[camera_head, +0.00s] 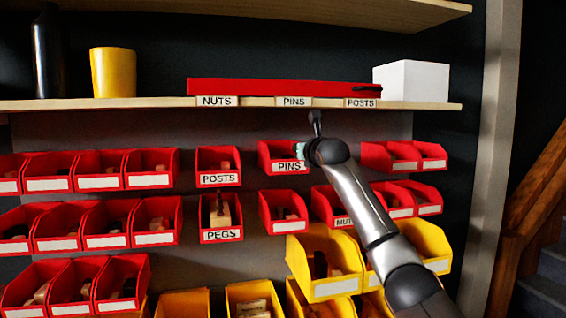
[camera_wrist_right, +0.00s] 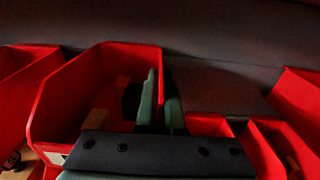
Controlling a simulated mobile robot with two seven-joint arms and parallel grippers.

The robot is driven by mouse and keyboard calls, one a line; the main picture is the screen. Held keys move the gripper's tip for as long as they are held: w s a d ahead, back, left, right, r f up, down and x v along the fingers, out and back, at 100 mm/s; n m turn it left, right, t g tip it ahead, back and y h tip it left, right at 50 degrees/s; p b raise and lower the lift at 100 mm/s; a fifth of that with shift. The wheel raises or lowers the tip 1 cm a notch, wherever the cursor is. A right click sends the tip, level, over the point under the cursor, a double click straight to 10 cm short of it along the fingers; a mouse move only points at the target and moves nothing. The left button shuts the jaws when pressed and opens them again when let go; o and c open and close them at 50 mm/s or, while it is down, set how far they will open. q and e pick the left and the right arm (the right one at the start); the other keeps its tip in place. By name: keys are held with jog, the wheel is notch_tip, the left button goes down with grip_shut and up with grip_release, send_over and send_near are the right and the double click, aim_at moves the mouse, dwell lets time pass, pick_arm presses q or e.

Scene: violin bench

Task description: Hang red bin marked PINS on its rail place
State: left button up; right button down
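The red bin marked PINS (camera_head: 277,155) is at the upper row of bins against the grey back panel, right of the POSTS bin. It looks about level, perhaps slightly higher than its row. My right gripper (camera_head: 303,150) is at its right side. In the right wrist view the bin (camera_wrist_right: 85,85) fills the left half, with dark contents inside. The right gripper's two green fingers (camera_wrist_right: 161,105) stand close on either side of its right wall and appear shut on it. Whether its back touches the rail is hidden. My left gripper is not in view.
The POSTS bin (camera_head: 218,160) is left of it, with the PEGS bin (camera_head: 221,205) below that. An unmarked red bin (camera_head: 285,212) is just below. Red bins (camera_head: 404,157) stand to the right.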

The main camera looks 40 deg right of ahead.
jog(key=shift+f+b, duration=0.55)
jog(key=shift+f, duration=0.15)
jog(key=c, duration=1)
grip_release()
jog(key=shift+o, duration=0.2)
jog(key=shift+s, duration=0.2)
jog(key=shift+s+a+b, duration=0.25)
jog(key=shift+s+b, duration=0.1)
jog(key=shift+b, duration=0.15)
jog(key=b+v, duration=0.4)
jog(key=v, duration=0.7)
jog(key=shift+s, duration=0.2)
